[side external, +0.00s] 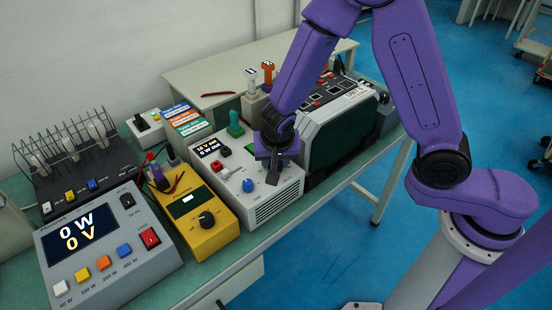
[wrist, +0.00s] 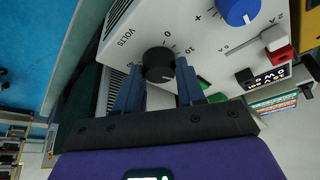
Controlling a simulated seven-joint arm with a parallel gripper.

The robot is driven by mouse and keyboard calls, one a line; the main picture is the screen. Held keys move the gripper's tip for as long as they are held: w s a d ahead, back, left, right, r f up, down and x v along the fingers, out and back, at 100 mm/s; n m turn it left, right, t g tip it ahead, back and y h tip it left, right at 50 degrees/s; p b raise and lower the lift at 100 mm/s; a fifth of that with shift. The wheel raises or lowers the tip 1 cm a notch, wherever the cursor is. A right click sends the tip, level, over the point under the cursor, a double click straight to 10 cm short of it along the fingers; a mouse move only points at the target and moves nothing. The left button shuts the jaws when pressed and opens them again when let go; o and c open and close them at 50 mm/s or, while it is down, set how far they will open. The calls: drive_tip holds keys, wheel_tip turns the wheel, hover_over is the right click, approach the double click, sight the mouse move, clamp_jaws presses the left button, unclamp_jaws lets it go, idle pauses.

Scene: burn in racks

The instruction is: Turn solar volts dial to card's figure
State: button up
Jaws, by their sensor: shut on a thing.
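The black volts dial (wrist: 158,62) sits on the white solar supply (wrist: 200,30), beside the printed word VOLTS and a numbered scale. My gripper (wrist: 159,80) has one finger on each side of the dial and is shut on it. In the side view my gripper (side external: 273,172) is over the right part of the white supply (side external: 282,200) and hides the dial. The supply's small lit display (side external: 210,148) appears to start with 18 V above 0 W.
A yellow meter (side external: 195,220) and grey load box (side external: 105,245) reading 0 W, 0 V stand left. A dark green-sided power unit (side external: 340,130) stands close right.

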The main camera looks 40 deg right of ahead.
drive_tip(key=m+g+h, duration=0.1)
drive_tip(key=m, duration=0.3)
drive_tip(key=shift+w+m, duration=0.1)
drive_tip(key=shift+m, duration=0.2)
drive_tip(key=shift+w+m+g+h, duration=0.1)
drive_tip(key=shift+m+g+h, duration=0.3)
drive_tip(key=shift+m, duration=0.7)
drive_tip(key=shift+m+g+h, duration=0.1)
drive_tip(key=shift+m+g, duration=0.5)
drive_tip(key=shift+m, duration=0.5)
drive_tip(key=o, duration=1)
drive_tip(key=shift+a, duration=0.1)
drive_tip(key=v, duration=1.7)
drive_tip(key=shift+r, duration=0.25)
